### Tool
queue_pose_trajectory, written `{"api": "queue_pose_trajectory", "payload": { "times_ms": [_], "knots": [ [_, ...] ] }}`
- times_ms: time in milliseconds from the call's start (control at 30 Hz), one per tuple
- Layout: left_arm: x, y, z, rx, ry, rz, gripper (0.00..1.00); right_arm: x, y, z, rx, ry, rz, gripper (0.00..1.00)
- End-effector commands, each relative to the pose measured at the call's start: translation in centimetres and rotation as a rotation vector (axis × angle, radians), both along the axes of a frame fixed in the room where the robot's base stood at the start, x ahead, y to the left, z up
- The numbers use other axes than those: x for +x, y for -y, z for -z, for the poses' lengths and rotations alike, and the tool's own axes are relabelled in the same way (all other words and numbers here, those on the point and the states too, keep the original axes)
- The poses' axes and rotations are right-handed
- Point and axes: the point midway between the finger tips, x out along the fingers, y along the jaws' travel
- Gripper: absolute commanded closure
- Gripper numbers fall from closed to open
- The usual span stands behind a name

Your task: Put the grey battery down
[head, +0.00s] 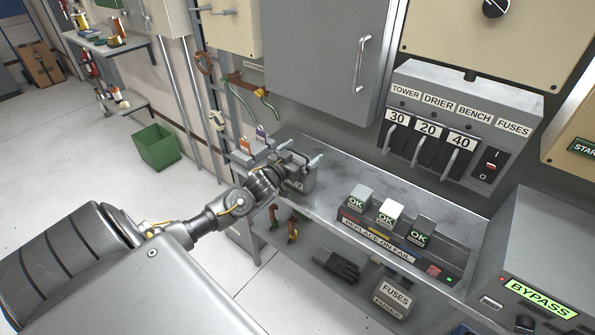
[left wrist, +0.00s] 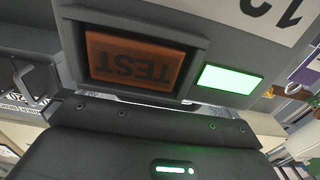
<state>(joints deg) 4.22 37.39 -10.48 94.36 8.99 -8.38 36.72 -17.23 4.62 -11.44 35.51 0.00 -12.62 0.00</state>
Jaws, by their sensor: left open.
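The grey battery (head: 303,182) stands on the left end of the grey bench, with part of a label ending in V showing. My left gripper (head: 289,163) is open right at it and hides much of it. In the left wrist view a grey face fills the upper part, very close, with an orange TEST button (left wrist: 141,60), a lit green lamp (left wrist: 228,79) and a white label (left wrist: 268,14), all upside down. Whether the fingers touch the battery I cannot tell. My right gripper is not in view.
Three blocks marked OK sit in a REPLACE ON FAIL rack (head: 378,238) further right on the bench (head: 335,181). A switch panel (head: 459,125) hangs above. A BYPASS box (head: 535,250) stands at right. A green bin (head: 157,147) is on the floor at left.

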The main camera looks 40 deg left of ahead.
Motion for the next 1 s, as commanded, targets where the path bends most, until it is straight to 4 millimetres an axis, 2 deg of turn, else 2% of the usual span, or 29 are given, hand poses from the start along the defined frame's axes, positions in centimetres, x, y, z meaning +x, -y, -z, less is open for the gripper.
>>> {"api": "queue_pose_trajectory", "payload": {
  "times_ms": [133, 800, 1000],
  "knots": [
    [-0.04, 0.01, 0.05, 0.0, -0.001, 0.0, 0.01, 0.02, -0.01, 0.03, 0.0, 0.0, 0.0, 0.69],
    [-0.07, -0.01, 0.04, 0.0, -0.001, 0.0, 0.89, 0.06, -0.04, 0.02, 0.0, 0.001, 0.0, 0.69],
    [-0.01, -0.06, -0.29, 0.0, 0.006, -0.001, 0.9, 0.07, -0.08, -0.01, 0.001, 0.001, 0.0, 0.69]
  ]
}}
